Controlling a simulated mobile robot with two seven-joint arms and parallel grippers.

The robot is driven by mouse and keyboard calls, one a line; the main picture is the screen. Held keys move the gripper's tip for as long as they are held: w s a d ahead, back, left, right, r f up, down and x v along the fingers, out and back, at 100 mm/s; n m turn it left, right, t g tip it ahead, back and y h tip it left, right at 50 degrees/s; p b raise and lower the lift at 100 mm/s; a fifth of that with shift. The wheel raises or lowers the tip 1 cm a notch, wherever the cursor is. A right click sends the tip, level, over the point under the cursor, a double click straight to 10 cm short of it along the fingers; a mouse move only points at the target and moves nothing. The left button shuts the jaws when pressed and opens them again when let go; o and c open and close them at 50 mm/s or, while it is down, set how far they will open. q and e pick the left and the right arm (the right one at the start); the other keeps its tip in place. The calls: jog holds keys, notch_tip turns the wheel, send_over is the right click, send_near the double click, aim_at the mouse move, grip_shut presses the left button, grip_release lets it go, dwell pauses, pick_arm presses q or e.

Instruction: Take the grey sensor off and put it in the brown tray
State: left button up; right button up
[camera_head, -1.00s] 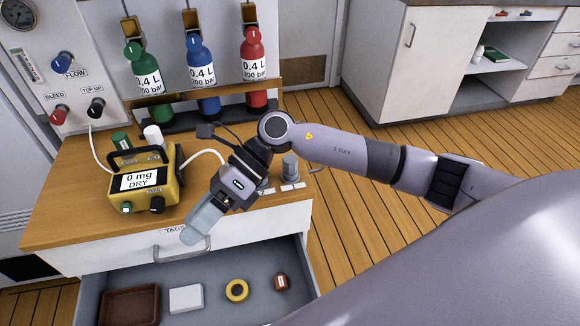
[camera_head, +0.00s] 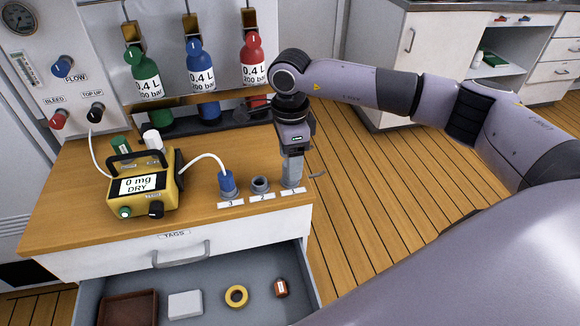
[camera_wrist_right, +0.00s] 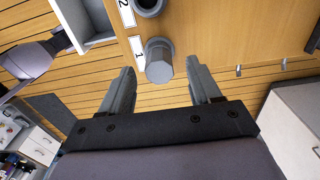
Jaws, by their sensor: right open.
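The grey sensor (camera_wrist_right: 159,64) is a faceted grey cap standing by label 1 at the counter's right edge. My right gripper (camera_head: 292,176) points down over label 1 and hides most or all of the sensor in the head view. In the right wrist view the gripper (camera_wrist_right: 161,80) is open and empty, with the sensor showing between its fingertips; I cannot tell how far down the fingers reach. The brown tray (camera_head: 128,311) lies at the left of the open drawer. My left gripper is not in view.
A blue plug (camera_head: 227,184) with a white hose sits at label 3, and an empty grey socket (camera_head: 261,184) at label 2. A yellow meter (camera_head: 145,185) stands left. The drawer (camera_head: 210,271) also holds a white block, yellow ring and small brown bottle. Gas bottles stand behind.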

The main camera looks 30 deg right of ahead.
notch_tip(320, 180, down, 2)
jog(key=shift+f, duration=0.15)
jog(key=shift+a, duration=0.1)
jog(key=c, duration=1.1)
